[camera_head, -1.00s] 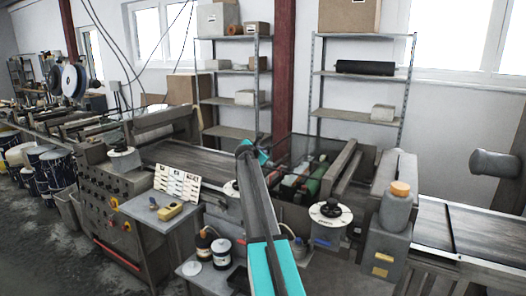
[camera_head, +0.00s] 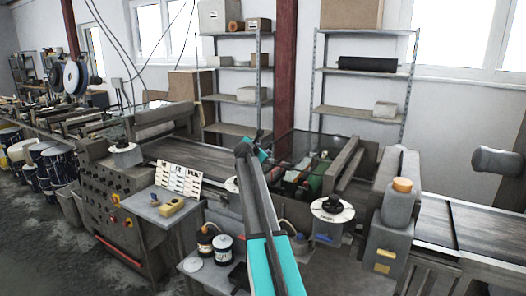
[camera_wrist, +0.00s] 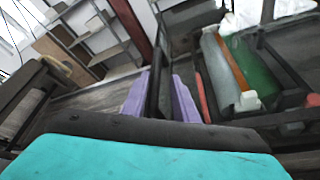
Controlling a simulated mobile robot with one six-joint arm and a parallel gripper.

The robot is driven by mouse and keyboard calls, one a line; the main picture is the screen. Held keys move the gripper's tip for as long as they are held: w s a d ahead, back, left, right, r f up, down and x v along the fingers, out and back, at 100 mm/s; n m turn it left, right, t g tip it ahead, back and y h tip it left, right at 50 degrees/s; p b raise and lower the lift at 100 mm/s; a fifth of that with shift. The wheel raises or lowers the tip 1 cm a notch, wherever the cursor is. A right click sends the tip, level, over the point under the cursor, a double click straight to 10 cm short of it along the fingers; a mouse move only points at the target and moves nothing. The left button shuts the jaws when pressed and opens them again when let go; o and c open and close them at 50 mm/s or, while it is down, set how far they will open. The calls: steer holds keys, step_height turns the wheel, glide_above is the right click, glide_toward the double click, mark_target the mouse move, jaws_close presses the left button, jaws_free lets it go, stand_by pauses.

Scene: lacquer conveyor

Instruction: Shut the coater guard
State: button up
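The coater guard (camera_head: 318,148) is a see-through panel with a dark frame. It stands over the coater's rollers in the middle of the head view. A green roller (camera_head: 316,178) shows below it, and the green roller (camera_wrist: 256,72) also shows at the upper right of the wrist view. My gripper is mostly hidden behind my own arm in the head view, at the guard's left end. In the wrist view my gripper (camera_wrist: 157,92) has two purple fingers, one on each side of a dark upright bar. The bar may belong to the guard. I cannot tell whether the fingers press on it.
A round-lidded pot (camera_head: 332,208) stands in front of the coater. A grey unit with an orange cap (camera_head: 402,184) stands to the right. Two small jars (camera_head: 222,247) sit on a low stand. Shelves (camera_head: 358,110) and a red post (camera_head: 284,70) are behind.

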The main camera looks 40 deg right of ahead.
steer(key=b+v, duration=0.2)
steer(key=v, duration=0.9)
steer(key=shift+a+r, duration=0.25)
stand_by(0.3)
